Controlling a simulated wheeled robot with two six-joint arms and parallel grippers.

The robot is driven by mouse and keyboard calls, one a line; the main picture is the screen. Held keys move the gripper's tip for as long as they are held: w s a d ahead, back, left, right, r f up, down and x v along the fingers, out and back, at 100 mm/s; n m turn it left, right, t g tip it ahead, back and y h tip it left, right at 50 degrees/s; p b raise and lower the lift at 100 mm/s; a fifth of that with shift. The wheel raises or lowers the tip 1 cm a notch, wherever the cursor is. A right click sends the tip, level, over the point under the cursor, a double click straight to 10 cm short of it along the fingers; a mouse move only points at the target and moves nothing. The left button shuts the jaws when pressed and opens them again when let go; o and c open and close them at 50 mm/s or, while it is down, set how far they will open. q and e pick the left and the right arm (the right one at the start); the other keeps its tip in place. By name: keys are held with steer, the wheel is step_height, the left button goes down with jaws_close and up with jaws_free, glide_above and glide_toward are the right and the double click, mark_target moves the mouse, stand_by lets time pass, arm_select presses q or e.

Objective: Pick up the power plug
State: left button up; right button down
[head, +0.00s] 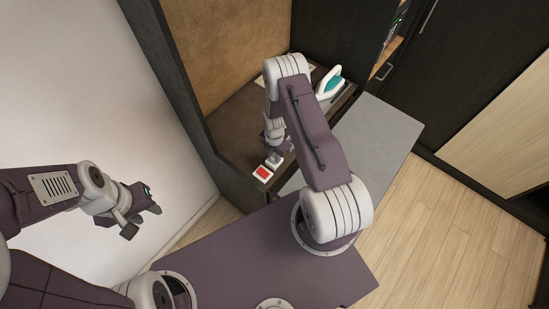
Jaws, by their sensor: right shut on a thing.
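My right gripper (274,156) reaches down over the brown vanity top and is shut on a small pale thing, apparently the power plug (273,163). The fingers and their small size in the head view hide most of its shape. Right beside it, at the front end of the vanity top, is a white block with a red face (262,173). I cannot tell whether the plug touches this block. My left gripper (143,220) is open and empty, in the air by the white wall, away from the vanity.
A white and teal clothes iron (328,84) stands at the back right of the vanity top (236,135). A grey board (385,135) lies to the right of my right arm. A dark side panel (190,100) bounds the vanity on the left. Wooden floor (450,230) is clear at right.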

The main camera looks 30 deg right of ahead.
steer(key=shift+w+r+b, duration=0.1)
steer(key=shift+r+b, duration=0.2)
steer(key=shift+r, duration=0.2)
steer(key=r+b, duration=0.1)
steer(key=d+r, duration=0.1)
steer(key=r, duration=0.1)
steer(key=shift+r+b, duration=0.2)
steer(key=shift+b, duration=0.2)
steer(key=s+d+r, duration=0.3)
steer(key=d+r, duration=0.7)
steer(key=shift+s+r, duration=0.35)
